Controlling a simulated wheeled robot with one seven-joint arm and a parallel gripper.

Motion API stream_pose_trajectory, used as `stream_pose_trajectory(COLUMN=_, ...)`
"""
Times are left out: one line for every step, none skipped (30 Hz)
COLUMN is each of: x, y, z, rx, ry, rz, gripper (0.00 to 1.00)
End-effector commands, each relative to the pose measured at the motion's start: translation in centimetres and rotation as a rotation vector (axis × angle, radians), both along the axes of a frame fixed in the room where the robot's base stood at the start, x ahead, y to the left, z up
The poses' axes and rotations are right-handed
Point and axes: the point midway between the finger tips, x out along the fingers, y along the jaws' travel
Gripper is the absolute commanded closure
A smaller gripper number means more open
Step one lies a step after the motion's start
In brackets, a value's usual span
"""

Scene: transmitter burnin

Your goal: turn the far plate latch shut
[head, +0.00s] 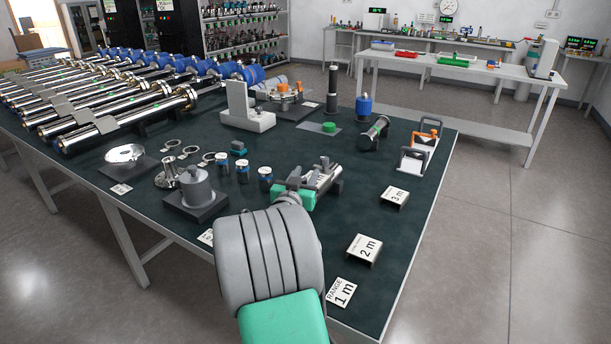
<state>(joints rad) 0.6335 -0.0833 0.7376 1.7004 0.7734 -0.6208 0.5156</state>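The plate latch cannot be picked out with certainty at this size. A round metal fixture with orange parts (284,95) sits on a dark plate at the far side of the dark-topped table (400,240). My gripper (322,172) is at the end of my arm, low over the middle of the table. It overlaps a shiny metal cylinder on a dark stand (334,184) in the picture. My wrist hides part of that area, and I cannot tell whether the fingers touch anything or how far apart they are.
A grey L-shaped bracket (245,112), a green button (329,127), a blue-topped cylinder (364,106) and a frame with orange handles (421,145) stand beyond my gripper. Long metal tubes (120,95) fill the left. Range signs (364,249) line the right edge, with bare table between.

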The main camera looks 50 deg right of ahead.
Motion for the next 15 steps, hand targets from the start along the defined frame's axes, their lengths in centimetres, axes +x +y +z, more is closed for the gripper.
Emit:
stream_pose_trajectory(x=0.0, y=0.0, z=0.0, rx=0.0, ry=0.0, rz=0.0, gripper=0.58)
stream_pose_trajectory(x=0.0, y=0.0, z=0.0, rx=0.0, ry=0.0, rz=0.0, gripper=0.56)
stream_pose_trajectory(x=0.0, y=0.0, z=0.0, rx=0.0, ry=0.0, rz=0.0, gripper=0.53)
stream_pose_trajectory(x=0.0, y=0.0, z=0.0, rx=0.0, ry=0.0, rz=0.0, gripper=0.53)
stream_pose_trajectory(x=0.0, y=0.0, z=0.0, rx=0.0, ry=0.0, rz=0.0, gripper=0.53)
stream_pose_trajectory(x=0.0, y=0.0, z=0.0, rx=0.0, ry=0.0, rz=0.0, gripper=0.53)
stream_pose_trajectory(x=0.0, y=0.0, z=0.0, rx=0.001, ry=0.0, rz=0.0, gripper=0.53)
stream_pose_trajectory(x=0.0, y=0.0, z=0.0, rx=0.001, ry=0.0, rz=0.0, gripper=0.53)
stream_pose_trajectory(x=0.0, y=0.0, z=0.0, rx=0.001, ry=0.0, rz=0.0, gripper=0.53)
stream_pose_trajectory(x=0.0, y=0.1, z=0.0, rx=0.001, ry=0.0, rz=0.0, gripper=0.53)
stream_pose_trajectory(x=0.0, y=0.3, z=0.0, rx=0.001, ry=0.0, rz=0.001, gripper=0.53)
stream_pose_trajectory(x=-0.1, y=0.6, z=-0.1, rx=0.002, ry=0.002, rz=0.002, gripper=0.53)
stream_pose_trajectory(x=-0.2, y=1.0, z=-0.1, rx=0.002, ry=0.002, rz=0.003, gripper=0.53)
stream_pose_trajectory(x=-0.3, y=1.5, z=0.0, rx=0.001, ry=0.0, rz=0.003, gripper=0.53)
stream_pose_trajectory(x=-0.6, y=2.2, z=-0.1, rx=0.001, ry=0.001, rz=0.004, gripper=0.53)
